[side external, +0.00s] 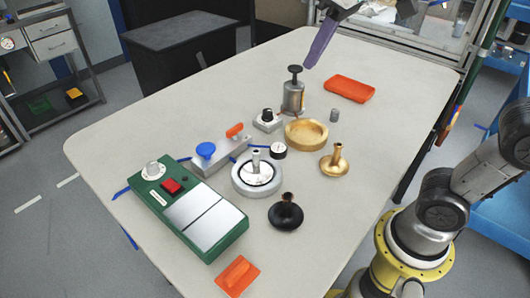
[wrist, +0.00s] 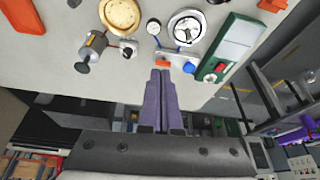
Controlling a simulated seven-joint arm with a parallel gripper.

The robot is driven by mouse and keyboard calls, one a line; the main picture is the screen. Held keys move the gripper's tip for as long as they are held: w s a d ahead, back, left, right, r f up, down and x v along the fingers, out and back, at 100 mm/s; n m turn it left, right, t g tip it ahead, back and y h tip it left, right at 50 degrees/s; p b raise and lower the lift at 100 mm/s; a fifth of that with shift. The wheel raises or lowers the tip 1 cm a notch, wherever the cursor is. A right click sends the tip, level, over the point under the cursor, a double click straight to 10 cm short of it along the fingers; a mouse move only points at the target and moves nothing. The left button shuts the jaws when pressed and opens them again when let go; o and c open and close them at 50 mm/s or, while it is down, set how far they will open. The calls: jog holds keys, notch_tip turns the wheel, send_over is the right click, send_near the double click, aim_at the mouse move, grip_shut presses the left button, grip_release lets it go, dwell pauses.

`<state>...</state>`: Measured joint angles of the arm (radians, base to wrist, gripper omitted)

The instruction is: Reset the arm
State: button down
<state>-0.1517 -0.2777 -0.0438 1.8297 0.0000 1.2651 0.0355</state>
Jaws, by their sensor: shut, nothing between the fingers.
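My gripper (side external: 321,41) is at the top of the side external view, above the far part of the table, with its purple fingers pointing down and left. In the wrist view the purple fingers (wrist: 160,75) lie together, shut and empty, and touch nothing. A grey metal cylinder with a dark knob (side external: 292,95) stands on the table near the gripper, below and left of the fingertips. An orange tray-like block (side external: 350,89) lies to the right of it.
The pale table (side external: 110,150) holds a green control box (side external: 188,213), a brass ring (side external: 306,133), a round silver housing (side external: 256,177), a brass part (side external: 335,163), a black knob (side external: 285,214) and a blue-knobbed block (side external: 207,155). The table's far left is clear.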

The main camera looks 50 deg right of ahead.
jog(key=s+d+f+m+t, duration=0.1)
jog(key=s+d+f, duration=0.3)
jog(key=s+f, duration=0.8)
jog(key=shift+d+f+h, duration=0.15)
jog(key=shift+f+h, duration=0.15)
jog(key=shift+f, duration=0.35)
